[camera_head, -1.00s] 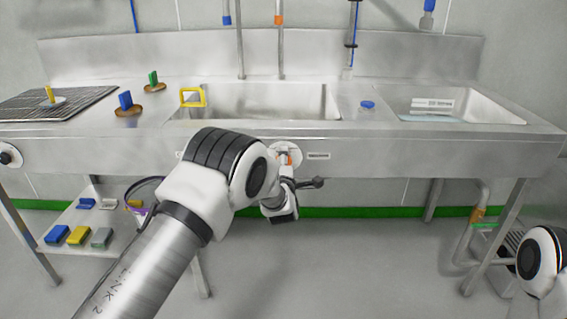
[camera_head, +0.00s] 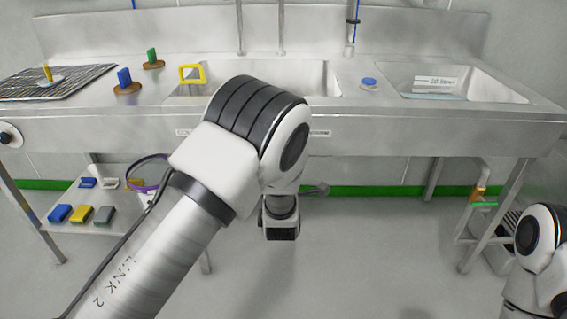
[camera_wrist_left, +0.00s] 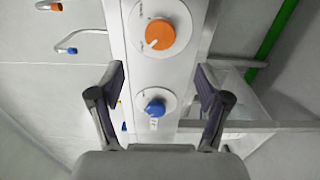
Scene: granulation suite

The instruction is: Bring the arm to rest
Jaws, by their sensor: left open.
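My left arm (camera_head: 240,140) reaches in from the lower left in the head view, its elbow in front of the sink's front panel. In that view the arm hides the control knobs, and the left gripper cannot be made out. In the left wrist view my left gripper (camera_wrist_left: 160,70) is open, with nothing between its fingers. An orange knob (camera_wrist_left: 160,34) on a white dial lies beyond the fingertips, and a blue knob (camera_wrist_left: 155,108) shows between the fingers. Neither knob appears gripped. Part of my right arm (camera_head: 540,240) shows at the lower right; its gripper is out of view.
The steel sink bench (camera_head: 400,130) spans the view. Blue (camera_head: 124,78) and green (camera_head: 151,58) blocks on brown bases and a yellow frame (camera_head: 191,74) stand on its left. A lower shelf (camera_head: 125,222) holds several coloured items. The floor in front is clear.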

